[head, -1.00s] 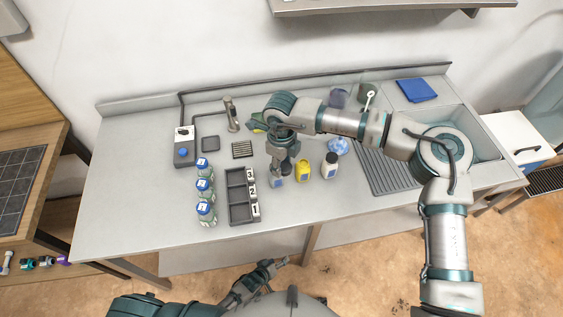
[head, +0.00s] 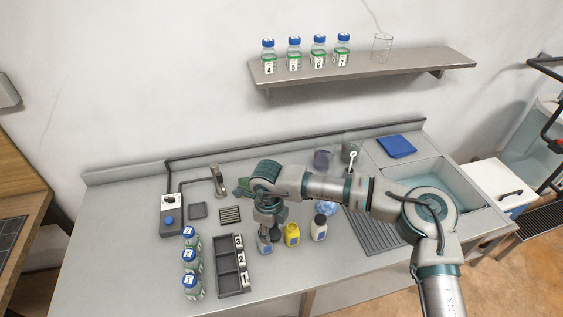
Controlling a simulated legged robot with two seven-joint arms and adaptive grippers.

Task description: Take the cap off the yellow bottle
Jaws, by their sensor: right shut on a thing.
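The yellow bottle (head: 292,235) stands upright on the grey worktop, in a short row between a grey-blue bottle (head: 264,244) and a white bottle with a dark cap (head: 319,228). Its top looks yellow, but its cap is too small to make out. My right gripper (head: 267,227) points down just left of the yellow bottle, over the grey-blue bottle. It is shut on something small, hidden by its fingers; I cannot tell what. A clear gap shows between the gripper and the yellow bottle. My left gripper is out of view.
A dark tray with numbered compartments (head: 233,290) and several blue-capped bottles (head: 191,261) stand to the left. The sink (head: 425,182) is right. A shelf (head: 365,66) holds more bottles.

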